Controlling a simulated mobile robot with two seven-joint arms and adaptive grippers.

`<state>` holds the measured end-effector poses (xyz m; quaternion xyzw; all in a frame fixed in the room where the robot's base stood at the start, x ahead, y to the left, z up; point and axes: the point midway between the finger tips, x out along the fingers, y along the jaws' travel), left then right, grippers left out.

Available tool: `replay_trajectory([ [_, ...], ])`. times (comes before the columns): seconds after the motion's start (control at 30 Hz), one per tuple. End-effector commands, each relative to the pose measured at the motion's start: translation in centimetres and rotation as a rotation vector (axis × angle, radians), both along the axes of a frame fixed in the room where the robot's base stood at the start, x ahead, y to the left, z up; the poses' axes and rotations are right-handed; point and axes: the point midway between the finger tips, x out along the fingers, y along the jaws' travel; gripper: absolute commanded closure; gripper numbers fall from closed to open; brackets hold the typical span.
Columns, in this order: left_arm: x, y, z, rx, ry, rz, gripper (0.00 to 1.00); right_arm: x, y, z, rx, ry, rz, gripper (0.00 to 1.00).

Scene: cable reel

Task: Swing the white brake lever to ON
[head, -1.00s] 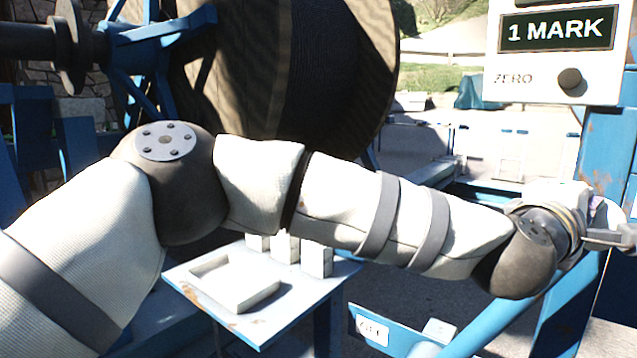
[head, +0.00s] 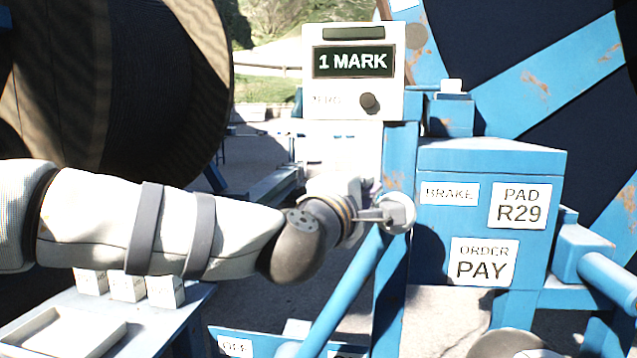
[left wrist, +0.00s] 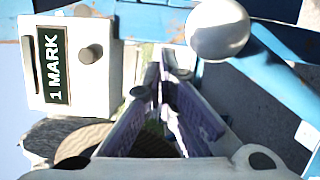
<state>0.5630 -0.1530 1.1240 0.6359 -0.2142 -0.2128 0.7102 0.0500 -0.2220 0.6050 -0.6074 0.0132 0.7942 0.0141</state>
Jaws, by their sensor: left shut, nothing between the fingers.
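A white round knob (head: 400,210) sits at the upper end of a slanting blue bar (head: 335,300), left of the BRAKE label (head: 449,193). I take it for the brake lever's end. The knob also shows as a white ball in the left wrist view (left wrist: 217,30). My left gripper (head: 374,214) is shut and empty, close beside the knob; I cannot tell whether it touches. In the left wrist view its fingers (left wrist: 166,82) come together left of and below the ball. An OFF label (head: 235,346) is low at the left. No ON label is readable. My right gripper is out of view.
A display box reading 1 MARK (head: 353,70) stands above my left gripper. A blue cabinet (head: 490,160) with PAD R29 and ORDER PAY signs is to the right. A small table (head: 180,310) with white blocks and a tray is lower left. A large reel (head: 110,90) stands behind.

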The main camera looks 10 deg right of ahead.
Motion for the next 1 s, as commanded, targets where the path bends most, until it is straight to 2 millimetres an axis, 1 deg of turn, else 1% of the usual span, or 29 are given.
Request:
replay_trajectory([
  [0.03, -1.4, 0.7, 0.8, 0.000, -0.007, -0.004, 1.00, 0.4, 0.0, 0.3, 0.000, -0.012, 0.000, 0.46],
  [0.2, -4.7, 2.8, 1.3, 0.001, -0.006, -0.003, 1.00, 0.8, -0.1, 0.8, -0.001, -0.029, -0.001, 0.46],
  [0.3, -6.1, 3.7, 1.6, 0.000, -0.006, 0.000, 1.00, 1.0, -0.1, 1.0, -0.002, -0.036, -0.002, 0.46],
  [0.4, -7.1, 4.4, 1.8, -0.001, -0.004, -0.001, 1.00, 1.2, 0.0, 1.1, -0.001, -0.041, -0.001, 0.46],
  [0.53, -7.6, 4.7, 1.8, -0.001, -0.003, 0.001, 1.00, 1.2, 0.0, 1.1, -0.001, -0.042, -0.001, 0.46],
  [0.8, -7.6, 4.7, 1.7, 0.000, -0.001, 0.001, 1.00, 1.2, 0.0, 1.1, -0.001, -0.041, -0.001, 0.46],
  [0.83, -7.6, 4.7, 1.4, 0.004, 0.001, 0.001, 1.00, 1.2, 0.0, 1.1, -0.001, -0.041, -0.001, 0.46],
  [0.87, -7.5, 4.7, 0.8, 0.015, 0.006, -0.001, 1.00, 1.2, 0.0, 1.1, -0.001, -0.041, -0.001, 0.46],
  [0.93, -7.5, 4.9, -2.4, 0.076, 0.034, -0.008, 1.00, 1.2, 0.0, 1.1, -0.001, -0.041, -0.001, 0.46],
  [0.97, -7.6, 5.0, -4.5, 0.120, 0.053, -0.013, 1.00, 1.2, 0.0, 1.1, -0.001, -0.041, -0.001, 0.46],
  [1.0, -7.9, 5.4, -8.0, 0.187, 0.084, -0.026, 1.00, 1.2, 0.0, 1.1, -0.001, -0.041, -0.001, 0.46],
])
